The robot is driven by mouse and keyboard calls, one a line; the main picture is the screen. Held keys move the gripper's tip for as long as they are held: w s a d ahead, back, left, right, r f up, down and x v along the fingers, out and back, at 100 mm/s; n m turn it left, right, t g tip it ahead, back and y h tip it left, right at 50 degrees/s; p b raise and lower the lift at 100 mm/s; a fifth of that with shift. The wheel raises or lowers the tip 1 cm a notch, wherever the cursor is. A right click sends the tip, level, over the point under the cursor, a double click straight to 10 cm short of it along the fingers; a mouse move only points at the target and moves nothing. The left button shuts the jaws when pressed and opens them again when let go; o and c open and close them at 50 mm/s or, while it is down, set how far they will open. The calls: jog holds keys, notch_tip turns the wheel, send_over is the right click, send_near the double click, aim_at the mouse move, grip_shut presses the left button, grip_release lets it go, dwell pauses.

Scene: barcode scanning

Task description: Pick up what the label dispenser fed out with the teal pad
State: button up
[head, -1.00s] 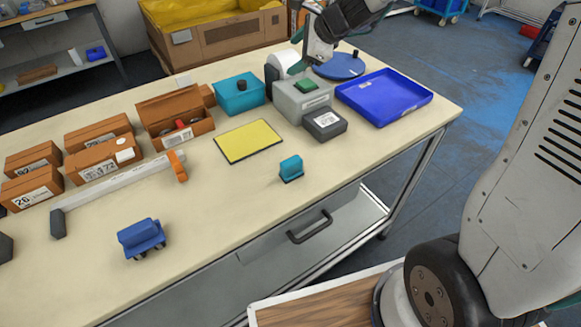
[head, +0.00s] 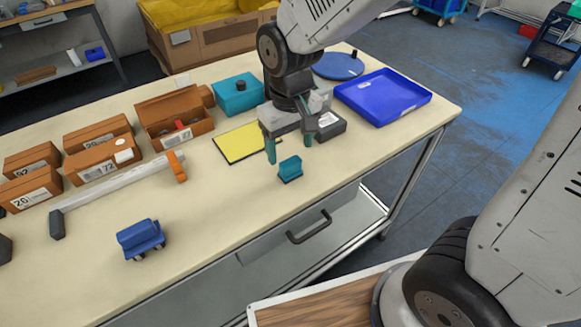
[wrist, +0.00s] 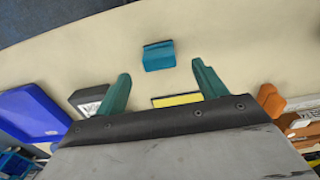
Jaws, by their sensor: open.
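The teal pad (head: 290,168) is a small teal block standing on the table near its front edge. In the wrist view the teal pad (wrist: 158,56) lies just beyond my fingertips, between their lines, and nothing touches it. My gripper (head: 289,150) points down over the table, open and empty; its teal fingers also show in the wrist view (wrist: 160,72). The label dispenser's dark front block (head: 331,128) carries a white label (head: 327,119), and the label also shows in the wrist view (wrist: 91,108). My gripper hides most of the dispenser's grey body.
A yellow mat (head: 236,147) lies left of my gripper, partly hidden. A blue tray (head: 384,97) is at the right. A teal box (head: 238,94), brown cartons (head: 97,160), a grey bar with an orange slider (head: 177,167) and a blue block (head: 141,239) stand around. The table's front middle is clear.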

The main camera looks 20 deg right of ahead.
aim_at(290, 161)
notch_tip(290, 161, down, 6)
jog(key=shift+w, duration=0.15)
jog(key=c, duration=1.1)
